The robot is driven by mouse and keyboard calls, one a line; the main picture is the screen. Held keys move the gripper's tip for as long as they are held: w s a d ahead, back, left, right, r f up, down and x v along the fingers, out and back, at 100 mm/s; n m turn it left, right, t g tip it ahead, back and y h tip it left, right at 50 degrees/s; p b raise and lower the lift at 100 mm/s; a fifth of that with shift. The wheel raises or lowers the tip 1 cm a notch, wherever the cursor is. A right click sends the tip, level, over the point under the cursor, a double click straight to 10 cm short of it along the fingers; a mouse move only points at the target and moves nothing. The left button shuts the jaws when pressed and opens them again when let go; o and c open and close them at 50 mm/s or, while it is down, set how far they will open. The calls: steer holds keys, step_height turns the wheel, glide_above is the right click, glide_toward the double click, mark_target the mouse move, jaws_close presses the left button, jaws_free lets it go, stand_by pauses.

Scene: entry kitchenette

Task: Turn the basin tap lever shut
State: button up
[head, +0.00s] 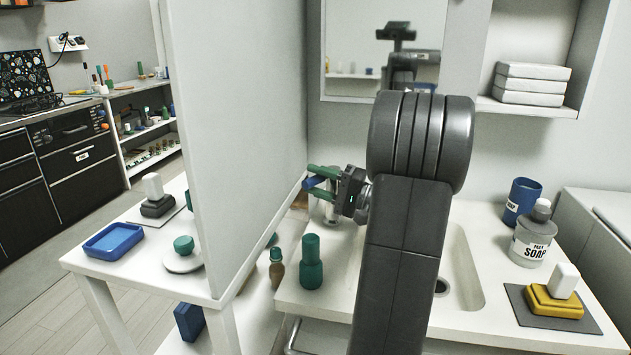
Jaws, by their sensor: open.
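My gripper (311,180) is open in the head view, its green fingers pointing left above the counter's back left part. A small blue piece (315,183), which looks like the tap lever, shows between the fingers; I cannot tell whether they touch it. Below the gripper is a shiny metal part (329,212), apparently the basin tap, mostly hidden by the gripper and arm. The white basin (468,276) is sunk in the counter, with a dark drain on its floor.
A grey partition (240,130) stands close left of the gripper. A soap bottle (532,240), a blue cup (522,200) and a yellow block (555,300) are right of the basin.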

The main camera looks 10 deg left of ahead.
steer(key=p+v, duration=0.1)
steer(key=v, duration=1.2)
steer(key=shift+d, duration=0.2)
steer(key=shift+f, duration=0.1)
